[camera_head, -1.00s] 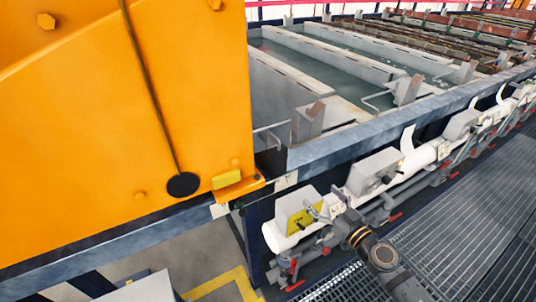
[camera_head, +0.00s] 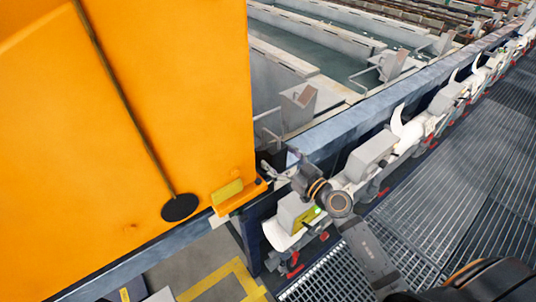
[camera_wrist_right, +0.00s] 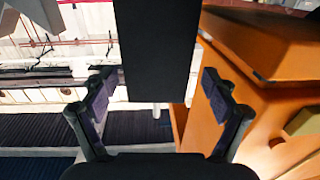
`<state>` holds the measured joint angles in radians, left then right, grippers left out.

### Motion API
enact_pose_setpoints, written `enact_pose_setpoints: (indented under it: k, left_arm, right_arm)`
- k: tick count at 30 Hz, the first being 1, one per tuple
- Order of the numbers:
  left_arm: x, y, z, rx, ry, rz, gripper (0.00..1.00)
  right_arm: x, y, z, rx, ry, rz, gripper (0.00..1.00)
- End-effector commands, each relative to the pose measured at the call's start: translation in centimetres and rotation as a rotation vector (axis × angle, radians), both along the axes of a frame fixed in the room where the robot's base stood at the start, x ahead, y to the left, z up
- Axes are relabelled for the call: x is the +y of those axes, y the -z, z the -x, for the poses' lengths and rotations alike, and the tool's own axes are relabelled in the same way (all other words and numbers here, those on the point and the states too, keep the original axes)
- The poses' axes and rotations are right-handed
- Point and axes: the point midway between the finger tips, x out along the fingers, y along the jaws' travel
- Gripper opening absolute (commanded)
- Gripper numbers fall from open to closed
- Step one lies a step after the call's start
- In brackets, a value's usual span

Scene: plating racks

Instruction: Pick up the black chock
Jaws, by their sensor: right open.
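A black block (camera_wrist_right: 160,50), which looks like the chock, comes down from the top edge of the right wrist view. Its lower end lies between my right gripper's two fingers (camera_wrist_right: 155,100), with a gap on each side. The fingers are spread open and do not appear to touch it. In the head view my right gripper (camera_head: 277,173) is at the corner of the orange machine, by the end of the tank rail. There the chock is too small or too hidden to make out surely. My left gripper is not in view.
The orange machine (camera_head: 120,110) fills the left, with a cord and black disc (camera_head: 180,207) on its face and a yellow block (camera_head: 227,192) on its ledge. The tank rail (camera_head: 360,122) and white pipes (camera_head: 400,150) run right. A grated walkway (camera_head: 460,200) lies beside them.

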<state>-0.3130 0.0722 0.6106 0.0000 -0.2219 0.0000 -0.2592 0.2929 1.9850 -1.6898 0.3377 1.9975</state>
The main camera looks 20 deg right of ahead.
Motion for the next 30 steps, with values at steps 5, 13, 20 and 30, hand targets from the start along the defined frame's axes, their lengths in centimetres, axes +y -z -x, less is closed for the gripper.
enact_pose_setpoints:
  k: [5, 13, 20, 30]
  left_arm:
    - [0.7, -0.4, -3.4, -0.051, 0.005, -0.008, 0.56]
    - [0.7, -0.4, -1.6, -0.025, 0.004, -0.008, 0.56]
    - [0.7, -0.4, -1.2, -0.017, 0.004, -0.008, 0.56]
    - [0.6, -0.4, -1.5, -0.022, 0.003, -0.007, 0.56]
  right_arm:
    - [0.2, -0.2, -0.7, -0.002, 0.000, -0.001, 0.87]
    - [1.8, -0.4, -4.6, 0.001, 0.000, -0.002, 0.87]
    - [1.9, -0.4, -4.9, 0.000, -0.001, 0.001, 0.87]
    - [1.9, -0.4, -4.9, 0.001, 0.000, 0.000, 0.46]
